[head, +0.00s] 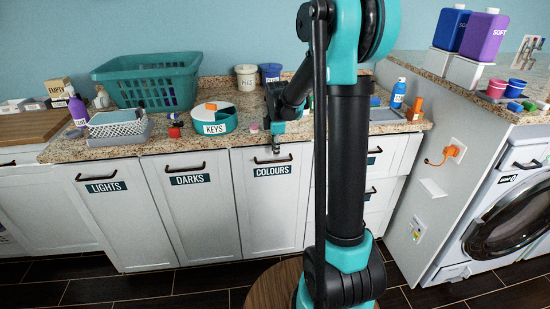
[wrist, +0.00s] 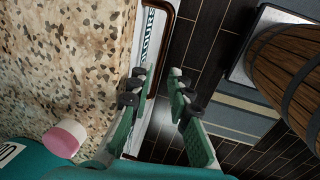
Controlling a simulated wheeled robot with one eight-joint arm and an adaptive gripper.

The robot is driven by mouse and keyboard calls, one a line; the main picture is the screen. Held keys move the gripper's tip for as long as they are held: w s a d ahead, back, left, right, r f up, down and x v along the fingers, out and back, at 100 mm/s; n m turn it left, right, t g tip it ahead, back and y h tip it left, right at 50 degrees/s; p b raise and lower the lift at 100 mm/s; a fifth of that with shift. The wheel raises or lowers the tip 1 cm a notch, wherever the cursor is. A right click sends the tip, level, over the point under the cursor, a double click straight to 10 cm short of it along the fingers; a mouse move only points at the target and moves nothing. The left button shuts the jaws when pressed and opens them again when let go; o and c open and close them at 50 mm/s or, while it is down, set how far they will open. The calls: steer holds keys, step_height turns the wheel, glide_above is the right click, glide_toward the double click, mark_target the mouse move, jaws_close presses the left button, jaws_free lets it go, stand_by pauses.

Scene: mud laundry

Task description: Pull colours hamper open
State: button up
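The colours hamper front (head: 262,215) is a white panel with a dark COLOURS label (head: 272,171). It stands level with its neighbours and looks shut. Its dark bar handle (head: 273,160) is near the top edge. My gripper (head: 278,146) is just above this handle, by the counter edge. In the wrist view my gripper (wrist: 158,92) is open, its two green-padded fingers apart. The copper-brown handle (wrist: 169,45) and part of the label (wrist: 148,35) lie beyond the fingers, in line with the gap. I cannot tell whether any finger touches the handle.
The speckled counter (wrist: 60,60) lies beside the fingers, with a pink-and-white object (wrist: 64,138) on it. The lights (head: 110,225) and darks (head: 195,220) hampers are to the left. A wooden barrel (wrist: 290,70) stands across the dark tiled floor (wrist: 205,50), which is clear before the hamper.

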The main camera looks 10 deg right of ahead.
mark_target(275, 162)
steer(key=shift+w+f, duration=0.25)
steer(key=shift+f, duration=1)
steer(key=shift+w+f, duration=0.2)
steer(key=shift+f, duration=1)
steer(key=shift+c, duration=0.6)
jaws_close()
